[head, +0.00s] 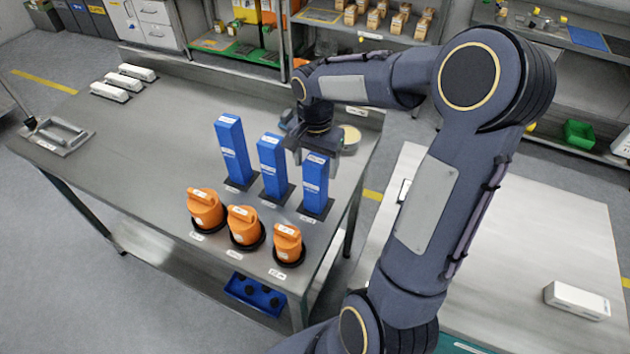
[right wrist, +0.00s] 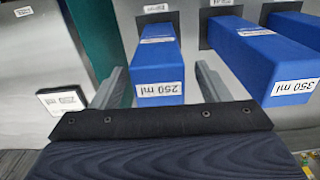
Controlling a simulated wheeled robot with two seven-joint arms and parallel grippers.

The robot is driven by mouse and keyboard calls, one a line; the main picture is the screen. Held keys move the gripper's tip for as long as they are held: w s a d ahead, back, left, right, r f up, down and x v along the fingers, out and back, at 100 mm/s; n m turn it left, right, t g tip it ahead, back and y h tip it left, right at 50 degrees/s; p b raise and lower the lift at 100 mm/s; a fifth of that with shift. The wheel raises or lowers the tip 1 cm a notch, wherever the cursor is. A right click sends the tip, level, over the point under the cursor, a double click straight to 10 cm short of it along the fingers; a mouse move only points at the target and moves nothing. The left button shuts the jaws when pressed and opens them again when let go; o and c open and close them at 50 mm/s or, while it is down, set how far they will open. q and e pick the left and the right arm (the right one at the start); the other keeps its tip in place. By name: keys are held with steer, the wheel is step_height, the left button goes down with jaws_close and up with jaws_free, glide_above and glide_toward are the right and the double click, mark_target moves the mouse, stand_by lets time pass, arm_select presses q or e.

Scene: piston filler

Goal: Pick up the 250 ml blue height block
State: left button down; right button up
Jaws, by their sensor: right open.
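The 250 ml blue height block (head: 315,185) stands upright at the right end of a row of three blue blocks on the steel table. It also shows in the right wrist view (right wrist: 160,60), its label reading 250 ml upside down. My right gripper (head: 314,145) is at the top of this block. In the right wrist view the gripper (right wrist: 158,85) is open, with one finger on each side of the block and a gap at both sides. My left gripper is not in view.
The middle blue block (head: 272,166) and left blue block (head: 232,150) stand close by. Several orange parts (head: 245,227) sit in front on black bases. White items (head: 124,82) and a grey frame (head: 60,135) lie farther left. The table's middle-left is clear.

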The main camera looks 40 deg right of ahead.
step_height(320, 180, down, 2)
jaws_close()
stand_by(0.6)
